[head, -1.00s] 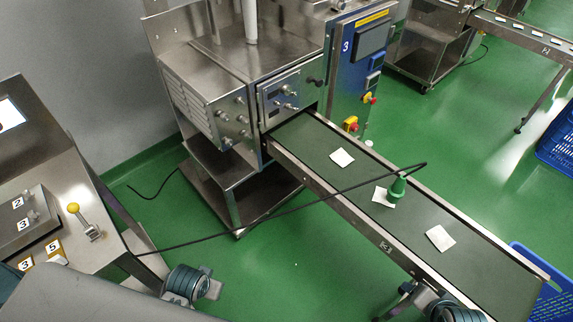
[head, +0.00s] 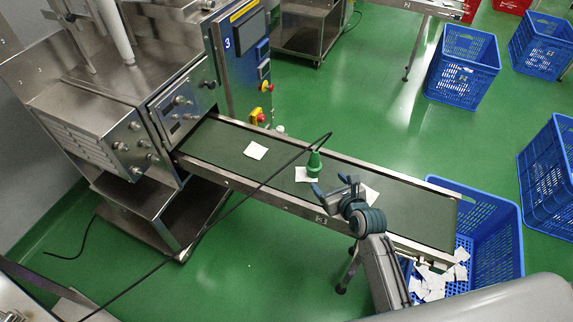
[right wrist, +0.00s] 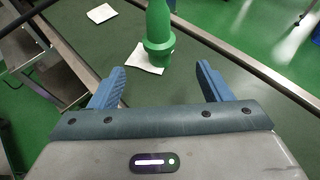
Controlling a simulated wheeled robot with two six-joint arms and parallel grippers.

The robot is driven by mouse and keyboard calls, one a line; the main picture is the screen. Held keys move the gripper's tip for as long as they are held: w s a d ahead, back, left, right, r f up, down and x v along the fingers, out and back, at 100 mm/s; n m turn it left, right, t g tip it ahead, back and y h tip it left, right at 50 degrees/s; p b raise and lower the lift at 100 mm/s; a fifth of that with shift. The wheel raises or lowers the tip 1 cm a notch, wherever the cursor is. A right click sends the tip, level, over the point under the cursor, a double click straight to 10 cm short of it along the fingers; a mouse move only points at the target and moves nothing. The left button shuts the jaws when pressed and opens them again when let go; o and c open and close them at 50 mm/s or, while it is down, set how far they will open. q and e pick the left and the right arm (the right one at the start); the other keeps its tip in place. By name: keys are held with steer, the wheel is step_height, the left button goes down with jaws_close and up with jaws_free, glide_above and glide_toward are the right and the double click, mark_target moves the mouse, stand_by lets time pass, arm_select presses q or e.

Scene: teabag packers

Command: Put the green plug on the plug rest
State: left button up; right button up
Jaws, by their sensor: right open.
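The green plug (head: 315,163) stands upright on the conveyor belt, beside or partly over a white teabag (head: 304,175). A black cable runs from its top across the belt to the lower left. In the right wrist view the plug (right wrist: 158,35) is just beyond my right gripper's fingertips, roughly midway between them. My right gripper (head: 333,188) is open and empty, its two blue fingers (right wrist: 160,80) apart and not touching the plug. My left gripper is not in view. I cannot make out the plug rest.
The steel machine numbered 3 (head: 228,75) stands at the belt's left end. More teabags (head: 255,150) lie on the belt (head: 410,215). A blue crate (head: 500,240) with teabags is at its right end. Other blue crates (head: 463,65) stand on the green floor.

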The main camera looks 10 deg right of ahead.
mark_target(316, 169)
steer(key=shift+w+m, duration=0.3)
steer(key=shift+w, duration=0.05)
steer(key=x, duration=1)
steer(key=shift+w+a, duration=0.2)
steer(key=shift+w, duration=0.1)
steer(key=c, duration=1.1)
steer(key=shift+c, duration=0.2)
